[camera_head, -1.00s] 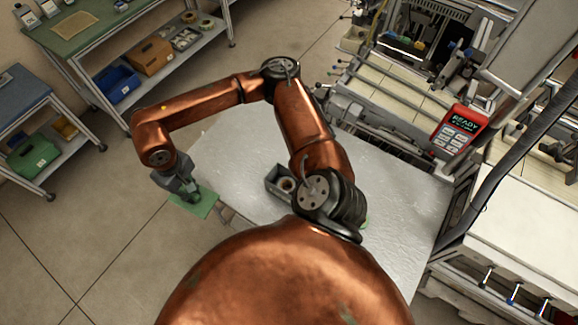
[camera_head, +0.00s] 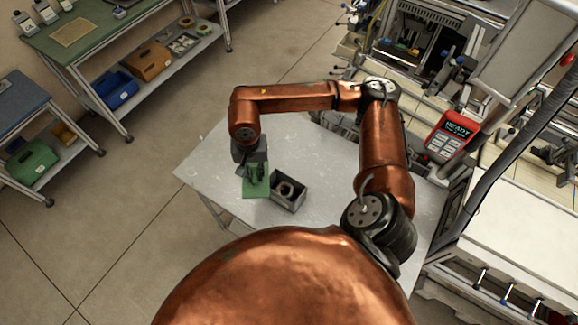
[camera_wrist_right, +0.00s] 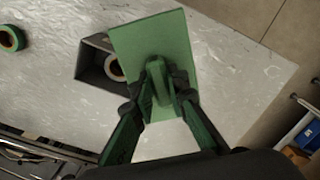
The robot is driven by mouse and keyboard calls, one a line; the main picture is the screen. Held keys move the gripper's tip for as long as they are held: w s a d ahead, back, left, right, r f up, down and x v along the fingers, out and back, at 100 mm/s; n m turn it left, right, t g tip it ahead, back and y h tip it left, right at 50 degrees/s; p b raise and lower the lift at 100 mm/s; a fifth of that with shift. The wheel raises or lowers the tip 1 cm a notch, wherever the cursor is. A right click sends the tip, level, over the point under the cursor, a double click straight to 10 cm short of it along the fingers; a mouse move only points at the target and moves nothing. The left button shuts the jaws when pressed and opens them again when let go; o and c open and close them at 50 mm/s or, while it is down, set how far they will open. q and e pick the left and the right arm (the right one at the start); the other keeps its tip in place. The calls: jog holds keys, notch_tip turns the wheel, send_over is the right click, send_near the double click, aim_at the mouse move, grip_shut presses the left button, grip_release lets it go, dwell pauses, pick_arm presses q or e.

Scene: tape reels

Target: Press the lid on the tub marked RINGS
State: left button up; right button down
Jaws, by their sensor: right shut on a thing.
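A flat green lid (camera_head: 252,191) with a raised handle is in my right gripper (camera_head: 256,173), which is shut on that handle. The lid also shows in the right wrist view (camera_wrist_right: 135,42), above the table. A grey open tub (camera_head: 291,205) with a tape reel (camera_head: 286,190) inside stands on the table just right of the lid in the head view. In the right wrist view the lid hides part of the tub (camera_wrist_right: 88,62). No RINGS mark is legible on it. My left gripper is not in view.
The pale table (camera_head: 325,155) is mostly clear around the tub. A green tape roll (camera_wrist_right: 10,39) lies on it in the right wrist view. A red handheld panel (camera_head: 452,135) and machinery stand at the right. Shelves with a green bin (camera_head: 33,162) stand at the left.

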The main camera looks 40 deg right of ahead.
pick_arm(q)
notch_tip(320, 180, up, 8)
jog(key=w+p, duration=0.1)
jog(key=p, duration=0.6)
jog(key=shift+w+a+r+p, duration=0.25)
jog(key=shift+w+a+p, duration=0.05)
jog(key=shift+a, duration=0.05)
pick_arm(e)
jog(key=s+d+m, duration=0.2)
jog(key=d+m, duration=0.2)
jog(key=m, duration=0.9)
jog(key=s+d+m, duration=0.3)
jog(key=d+m, duration=0.1)
jog(key=m, duration=0.8)
jog(key=shift+m, duration=0.4)
pick_arm(q)
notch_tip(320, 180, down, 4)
jog(key=b, duration=0.4)
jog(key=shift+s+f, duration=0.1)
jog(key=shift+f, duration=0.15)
pick_arm(e)
notch_tip(320, 180, down, 7)
jog(key=c, duration=1.8)
grip_release()
